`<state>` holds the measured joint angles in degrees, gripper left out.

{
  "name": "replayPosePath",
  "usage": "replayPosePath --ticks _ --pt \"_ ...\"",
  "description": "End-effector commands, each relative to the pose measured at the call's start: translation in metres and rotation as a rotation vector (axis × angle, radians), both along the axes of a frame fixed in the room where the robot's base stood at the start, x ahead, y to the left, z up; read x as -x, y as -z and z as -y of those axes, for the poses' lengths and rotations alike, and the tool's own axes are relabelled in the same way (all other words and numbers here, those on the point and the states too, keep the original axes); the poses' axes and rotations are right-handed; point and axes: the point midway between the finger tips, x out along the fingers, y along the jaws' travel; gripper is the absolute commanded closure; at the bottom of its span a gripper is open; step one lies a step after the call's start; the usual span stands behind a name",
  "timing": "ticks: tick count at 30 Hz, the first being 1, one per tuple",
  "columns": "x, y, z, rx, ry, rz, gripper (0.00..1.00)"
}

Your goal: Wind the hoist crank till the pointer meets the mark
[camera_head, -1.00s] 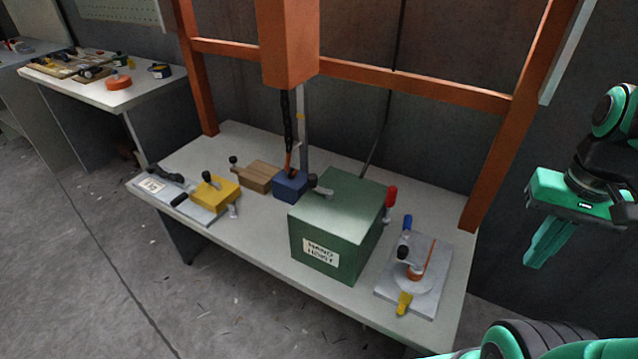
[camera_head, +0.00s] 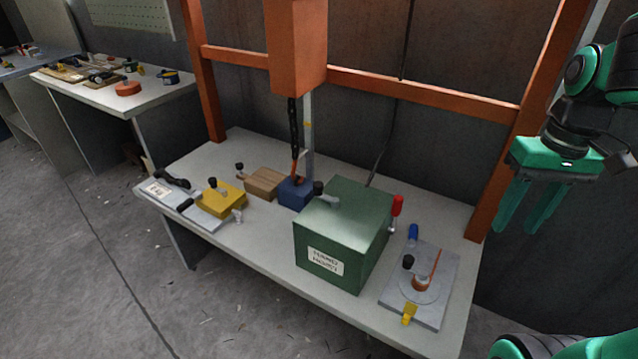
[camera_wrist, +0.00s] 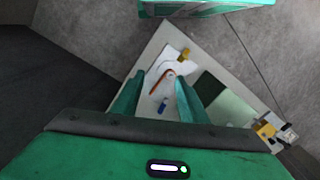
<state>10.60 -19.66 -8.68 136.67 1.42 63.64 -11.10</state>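The green hoist box (camera_head: 340,240), labelled HAND HOIST, stands on the bench. A crank with an upright red grip (camera_head: 397,206) is on its right side. A grey lever with a black knob (camera_head: 319,188) is at its top left. Behind it, a dark chain (camera_head: 294,125) with an orange hook hangs down to a blue block (camera_head: 295,193). An upright grey strip beside the chain carries a small yellow mark (camera_head: 308,124); I cannot make out a pointer clearly. My gripper (camera_head: 520,230) is open and empty, in the air right of the bench, apart from the crank. It also shows in the wrist view (camera_wrist: 160,98).
A grey plate (camera_head: 440,302) with an orange lever, blue grip and yellow tab lies right of the box. A yellow block (camera_head: 222,197) and wooden block (camera_head: 263,183) sit to the left. Orange frame posts (camera_head: 510,150) stand behind the bench. Floor in front is clear.

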Motion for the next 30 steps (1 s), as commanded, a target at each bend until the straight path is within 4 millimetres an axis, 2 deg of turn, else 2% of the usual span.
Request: replayPosePath --ticks 1,6,15,21,30 --pt "-0.025 -0.006 -0.008 -0.011 -0.104 -0.004 0.61" --pt "-0.095 -0.02 -0.041 -0.056 -0.467 -0.005 0.61" --pt "-0.201 -0.023 -0.118 -0.168 -1.117 0.006 0.61" --pt "-0.256 -0.013 -0.174 -0.259 -1.55 0.037 0.61" --pt "-0.317 0.016 -0.255 -0.409 -2.18 0.138 0.61"
